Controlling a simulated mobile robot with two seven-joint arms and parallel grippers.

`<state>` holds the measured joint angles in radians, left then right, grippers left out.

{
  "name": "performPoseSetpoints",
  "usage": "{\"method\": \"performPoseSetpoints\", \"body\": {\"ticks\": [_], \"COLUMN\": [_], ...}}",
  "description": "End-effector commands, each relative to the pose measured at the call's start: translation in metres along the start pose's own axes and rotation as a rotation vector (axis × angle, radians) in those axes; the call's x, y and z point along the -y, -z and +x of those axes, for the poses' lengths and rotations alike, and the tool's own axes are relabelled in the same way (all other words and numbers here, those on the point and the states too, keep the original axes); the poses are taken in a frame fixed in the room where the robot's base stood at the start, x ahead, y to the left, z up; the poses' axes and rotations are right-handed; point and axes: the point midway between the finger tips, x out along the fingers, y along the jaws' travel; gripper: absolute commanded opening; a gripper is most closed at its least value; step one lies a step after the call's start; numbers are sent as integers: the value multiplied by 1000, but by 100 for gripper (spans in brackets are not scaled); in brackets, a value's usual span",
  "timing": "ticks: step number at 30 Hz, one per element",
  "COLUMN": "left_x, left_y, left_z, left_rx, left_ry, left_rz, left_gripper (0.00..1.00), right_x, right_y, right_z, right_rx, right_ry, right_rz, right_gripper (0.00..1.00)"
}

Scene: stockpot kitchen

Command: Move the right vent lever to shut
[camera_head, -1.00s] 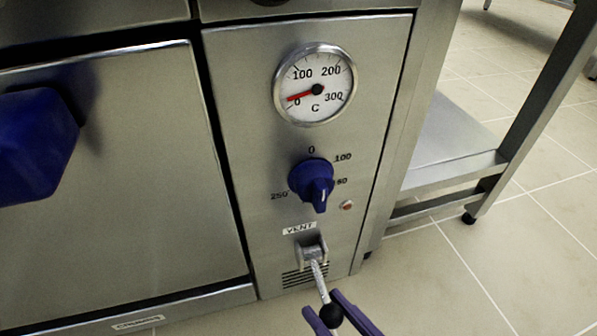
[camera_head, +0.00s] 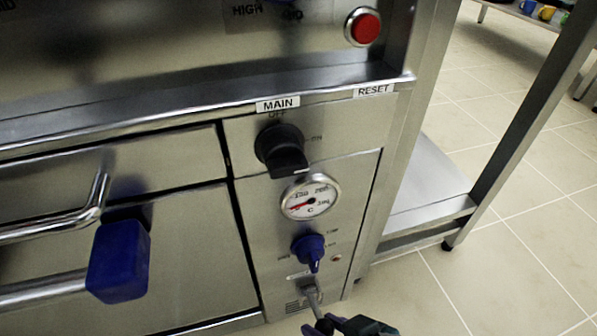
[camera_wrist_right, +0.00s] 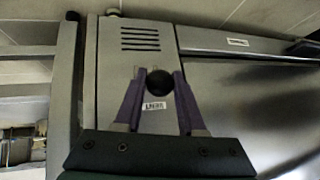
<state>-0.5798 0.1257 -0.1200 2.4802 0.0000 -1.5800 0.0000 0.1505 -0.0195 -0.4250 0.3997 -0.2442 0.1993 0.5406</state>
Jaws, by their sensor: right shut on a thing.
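The vent lever (camera_head: 312,300) is a grey rod with a black ball knob. It comes out of a bracket low on the oven's front panel and points down and slightly right in the head view. My right gripper (camera_head: 336,326) is at the bottom edge there, around the knob. In the right wrist view, the purple fingers of the right gripper (camera_wrist_right: 159,76) are shut on the black ball knob (camera_wrist_right: 159,83) from both sides. The rod is hidden behind the knob there. A small VENT label (camera_head: 300,274) sits above the bracket. My left gripper is not in view.
Above the lever are a blue temperature dial (camera_head: 309,248), a round gauge (camera_head: 311,197) and a black MAIN knob (camera_head: 282,150). A red reset button (camera_head: 363,27) is higher up. Open tiled floor (camera_head: 505,230) lies right.

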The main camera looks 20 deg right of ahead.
Motion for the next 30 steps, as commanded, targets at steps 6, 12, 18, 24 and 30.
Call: {"method": "performPoseSetpoints", "body": {"ticks": [6, 12, 18, 24, 30], "left_x": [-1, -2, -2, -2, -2], "left_y": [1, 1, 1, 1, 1], "left_z": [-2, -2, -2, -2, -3], "left_rx": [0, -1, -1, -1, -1], "left_ry": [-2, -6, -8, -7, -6], "left_rz": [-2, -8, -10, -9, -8], "left_gripper": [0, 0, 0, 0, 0], "right_x": [0, 0, 1, 0, 0], "right_y": [1, 1, 1, 1, 1], "right_z": [0, 0, 0, 0, -1], "right_rx": [12, 11, 11, 11, 12], "right_ry": [0, 1, 1, 1, 1], "right_rz": [4, 4, 4, 4, 4], "right_gripper": [0, 0, 53, 68, 68]}}
